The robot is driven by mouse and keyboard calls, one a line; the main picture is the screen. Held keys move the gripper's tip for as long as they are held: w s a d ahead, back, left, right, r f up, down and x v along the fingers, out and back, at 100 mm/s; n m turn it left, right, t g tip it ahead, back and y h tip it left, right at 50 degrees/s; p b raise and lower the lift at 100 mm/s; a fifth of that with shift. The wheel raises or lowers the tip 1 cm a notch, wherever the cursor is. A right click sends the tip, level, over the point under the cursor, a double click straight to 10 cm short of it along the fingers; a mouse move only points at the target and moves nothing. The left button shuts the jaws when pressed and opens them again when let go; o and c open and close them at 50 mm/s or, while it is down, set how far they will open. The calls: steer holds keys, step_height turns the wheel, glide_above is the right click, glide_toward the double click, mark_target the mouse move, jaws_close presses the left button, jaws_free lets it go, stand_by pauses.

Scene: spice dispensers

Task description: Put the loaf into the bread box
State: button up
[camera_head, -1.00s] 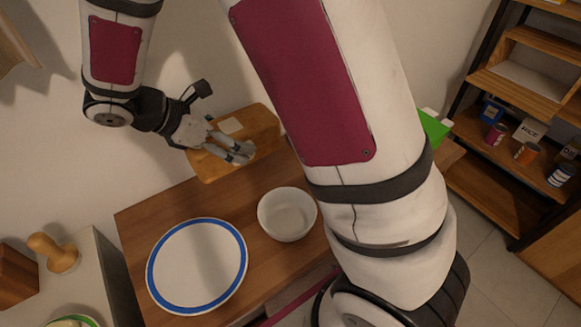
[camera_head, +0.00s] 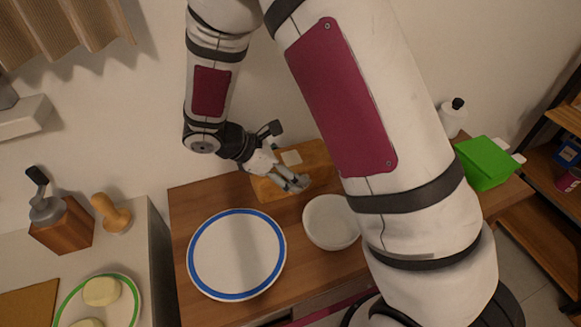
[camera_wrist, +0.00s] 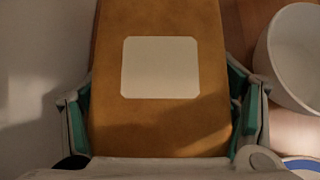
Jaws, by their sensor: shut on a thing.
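The loaf (camera_head: 314,157) is a golden-brown block with a pale square on top, at the back of the wooden table by the wall. My gripper (camera_head: 296,184) is shut on it. In the wrist view the loaf (camera_wrist: 160,125) fills the middle, with a teal-padded finger on each of its long sides. My arm hides part of its right end in the head view. I cannot tell whether it touches the table. I cannot surely identify the bread box; a green box (camera_head: 487,162) stands to the right, beyond my arm.
A blue-rimmed white plate (camera_head: 237,255) and a white bowl (camera_head: 331,222) stand on the wooden table (camera_head: 185,207) in front of the loaf. A counter at left holds a grinder (camera_head: 62,215), a wooden press (camera_head: 111,213) and a green-rimmed plate (camera_head: 130,312). A white bottle (camera_head: 452,118) stands behind the green box.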

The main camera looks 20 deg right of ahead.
steer(key=shift+f, duration=0.15)
steer(key=o, duration=1.5)
steer(key=shift+c, duration=0.2)
